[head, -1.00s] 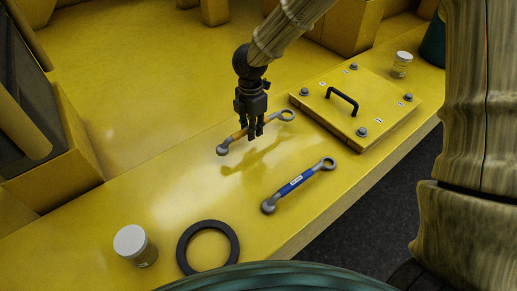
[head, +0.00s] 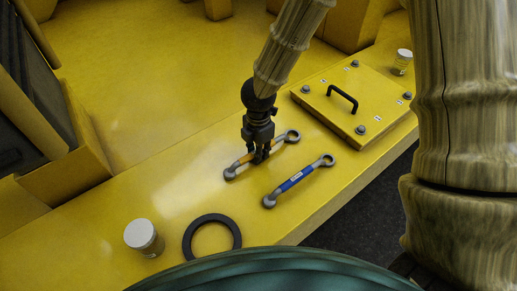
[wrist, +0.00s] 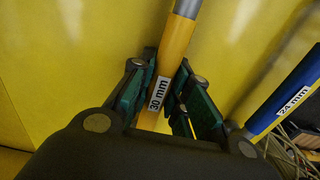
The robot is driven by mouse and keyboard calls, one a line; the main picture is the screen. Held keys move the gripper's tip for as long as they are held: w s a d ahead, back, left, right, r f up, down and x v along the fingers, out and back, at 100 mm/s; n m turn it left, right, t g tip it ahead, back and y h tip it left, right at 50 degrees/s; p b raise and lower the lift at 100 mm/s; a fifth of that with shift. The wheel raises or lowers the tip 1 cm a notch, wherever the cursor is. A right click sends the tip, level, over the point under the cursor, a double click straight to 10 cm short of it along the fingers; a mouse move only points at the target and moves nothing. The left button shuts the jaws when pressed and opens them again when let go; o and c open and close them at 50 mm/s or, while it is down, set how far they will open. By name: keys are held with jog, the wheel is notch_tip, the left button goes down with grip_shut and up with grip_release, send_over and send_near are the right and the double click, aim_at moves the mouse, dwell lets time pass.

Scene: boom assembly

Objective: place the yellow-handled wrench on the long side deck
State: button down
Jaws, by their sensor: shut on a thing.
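The yellow-handled wrench (head: 240,162) has grey ring ends and lies along the yellow side deck (head: 150,205), at or very near its surface; I cannot tell if it fully touches. My gripper (head: 257,160) points down and is shut on the middle of its handle. In the wrist view the yellow handle (wrist: 176,45) with a "30 mm" label runs between the fingers (wrist: 163,100). The fingers hide part of the handle.
A blue-handled wrench (head: 293,180) lies close by, nearer the deck edge, and reads "24 mm" in the wrist view. A hatch plate (head: 335,85) with a black handle is behind right. A black ring (head: 187,238) and a white-lidded jar (head: 143,240) are front left.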

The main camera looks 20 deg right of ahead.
jog(key=shift+d, duration=0.1)
jog(key=shift+f, duration=0.15)
jog(key=c, duration=1.3)
grip_release()
jog(key=shift+c, duration=0.2)
notch_tip(320, 180, up, 12)
jog(key=b, duration=0.3)
jog(key=shift+r, duration=0.2)
